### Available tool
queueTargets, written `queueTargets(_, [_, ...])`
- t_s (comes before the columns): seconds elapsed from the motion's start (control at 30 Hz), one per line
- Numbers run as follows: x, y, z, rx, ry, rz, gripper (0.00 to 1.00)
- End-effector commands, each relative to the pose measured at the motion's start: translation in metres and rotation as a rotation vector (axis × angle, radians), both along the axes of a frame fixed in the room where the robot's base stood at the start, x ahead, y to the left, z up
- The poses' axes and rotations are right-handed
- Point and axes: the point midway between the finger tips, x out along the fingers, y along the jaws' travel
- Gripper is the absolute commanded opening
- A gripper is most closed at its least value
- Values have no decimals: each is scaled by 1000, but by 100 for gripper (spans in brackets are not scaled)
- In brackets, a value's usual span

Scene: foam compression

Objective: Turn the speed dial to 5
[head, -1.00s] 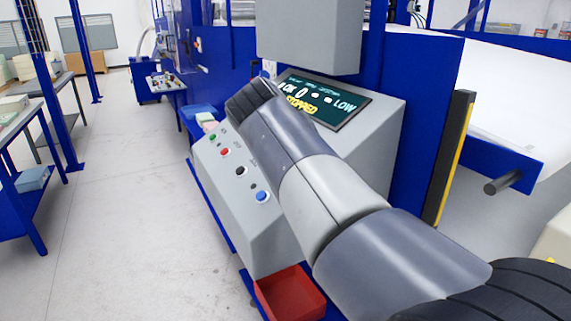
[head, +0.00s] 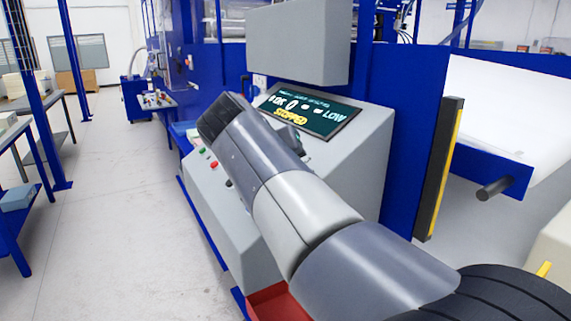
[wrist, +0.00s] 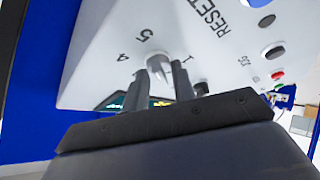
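The speed dial (wrist: 158,68) is a grey knob on the light console panel in the wrist view. The printed marks 5, 4 and 1 show around it, with 5 just above it. My gripper (wrist: 158,82) has its two dark fingers apart, one on each side of the knob. I cannot tell whether they touch it. Where the knob points is unclear. In the head view my arm hides the dial and the gripper. The console's display (head: 310,115) reads STOPPED, 0 and LOW.
The console (head: 345,170) carries a green button (head: 202,150) and a red button (head: 214,164). RESET is printed near a black button (wrist: 267,20). A grey box (head: 298,42) hangs above the display. A red bin (head: 268,303) is below. The floor at left is open.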

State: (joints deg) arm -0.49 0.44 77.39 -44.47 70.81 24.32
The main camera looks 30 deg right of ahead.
Motion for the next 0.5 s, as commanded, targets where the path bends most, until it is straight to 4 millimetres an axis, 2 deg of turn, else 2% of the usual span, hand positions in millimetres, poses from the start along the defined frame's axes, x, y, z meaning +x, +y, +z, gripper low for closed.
queueTargets(0.33, [-1, 2, 1, 0, 0, 2, 31])
queueTargets(0.5, [-10, 16, 15, -1, -3, 5, 31])
